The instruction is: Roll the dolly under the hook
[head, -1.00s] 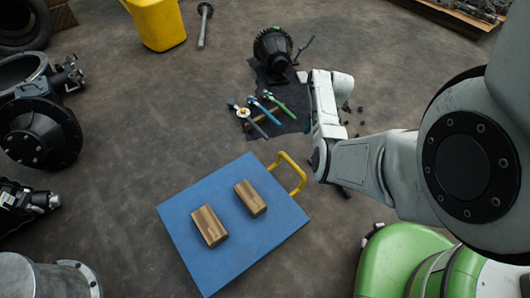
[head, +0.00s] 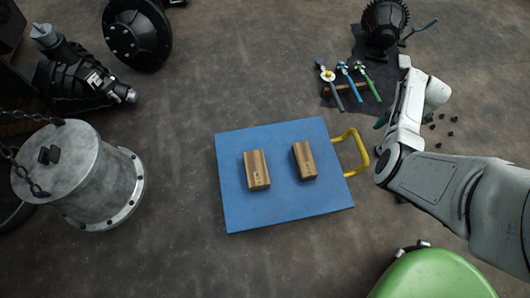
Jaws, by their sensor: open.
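The dolly is a flat blue platform (head: 285,210) with a yellow loop handle (head: 352,152) on its right edge. It lies on the floor in the middle of the head view. Two wooden blocks rest on it, a left one (head: 256,170) and a right one (head: 304,161). My arm comes in from the right and bends just right of the handle. My gripper (head: 404,62) is at the far end of the arm, beyond the handle and apart from the dolly. It is open and small in view. I see no hook.
A grey flanged drum (head: 85,175) stands left of the dolly, with a chain (head: 22,172) across it. Dark machine parts (head: 137,35) lie at the upper left. Tools (head: 350,85) and a black gear part (head: 384,22) lie on a dark cloth at the upper right. Floor around the dolly is clear.

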